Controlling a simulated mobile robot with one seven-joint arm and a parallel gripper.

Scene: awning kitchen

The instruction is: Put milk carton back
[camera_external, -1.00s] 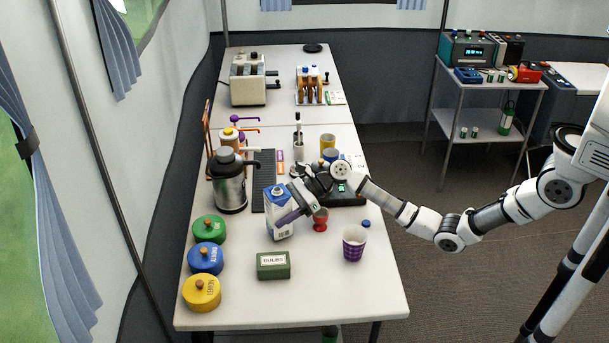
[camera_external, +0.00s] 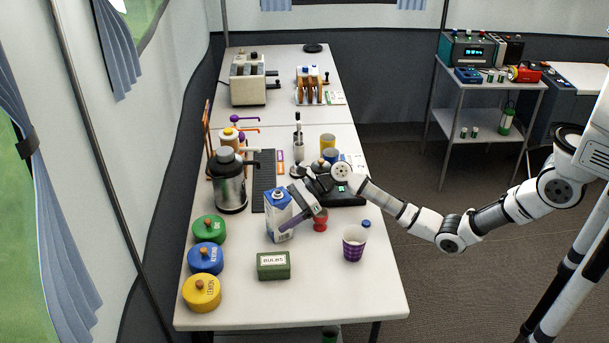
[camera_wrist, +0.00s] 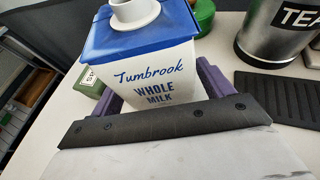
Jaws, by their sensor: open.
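The milk carton (camera_external: 276,205), white with a blue top and a white cap, stands upright on the white table, to the right of the green and blue pots. In the wrist view, the carton (camera_wrist: 150,75) reads "Tumbrook Whole Milk". My gripper (camera_external: 285,224) comes to it from the right, with its purple fingers low beside the carton. In the wrist view, one finger lies on each side of the carton, and the gripper is open. Whether either finger still touches the carton cannot be told. The carton's base is hidden in the wrist view.
A red cup (camera_external: 320,222) stands close to the right of my gripper. A green box (camera_external: 273,270) and a purple checked cup (camera_external: 354,247) are nearer the front. A steel tea urn (camera_external: 229,190) and black mat (camera_external: 263,170) lie behind. The front right tabletop is clear.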

